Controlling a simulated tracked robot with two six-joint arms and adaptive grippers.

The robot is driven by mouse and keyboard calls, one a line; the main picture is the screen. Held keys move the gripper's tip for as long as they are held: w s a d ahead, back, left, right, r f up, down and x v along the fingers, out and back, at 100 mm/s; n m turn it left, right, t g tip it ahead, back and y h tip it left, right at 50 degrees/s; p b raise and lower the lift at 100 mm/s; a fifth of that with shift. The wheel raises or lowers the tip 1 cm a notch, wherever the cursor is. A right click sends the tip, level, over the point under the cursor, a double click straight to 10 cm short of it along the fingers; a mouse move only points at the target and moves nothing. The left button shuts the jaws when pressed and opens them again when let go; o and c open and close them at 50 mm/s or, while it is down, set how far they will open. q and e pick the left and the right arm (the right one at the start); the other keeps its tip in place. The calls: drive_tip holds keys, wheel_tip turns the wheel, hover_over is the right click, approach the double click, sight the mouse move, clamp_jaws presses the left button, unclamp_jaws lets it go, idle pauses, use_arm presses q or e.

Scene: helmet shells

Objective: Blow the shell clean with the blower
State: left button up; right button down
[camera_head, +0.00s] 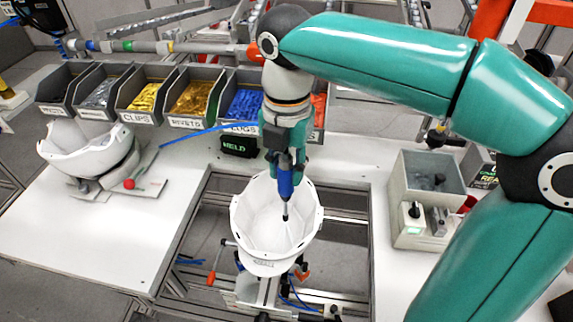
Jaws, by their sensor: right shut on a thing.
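A white helmet shell (262,245) sits open side up on a fixture (262,292) in the middle of the table's opening. My right gripper (283,150) is above the shell, shut on a blue blower (286,178). The blower points down and its dark nozzle tip (285,214) is inside the shell's opening. I cannot tell whether the tip touches the shell wall. A blue hose (205,132) runs left from near the gripper. My left gripper is not in view.
Labelled bins (147,97) with small parts line the back. Another white shell (90,150) rests on a stand at the left. A grey box unit (428,185) stands at the right. The white tabletop (100,235) at the front left is clear.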

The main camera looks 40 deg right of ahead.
drive_tip(key=c, duration=1.5)
unclamp_jaws()
drive_tip(key=shift+c, duration=0.9)
wheel_tip(320, 180, up, 5)
drive_tip(key=p, duration=0.3)
drive_tip(key=shift+r+p, duration=0.15)
drive_tip(key=shift+p, duration=0.25)
drive_tip(key=shift+r, duration=2.4)
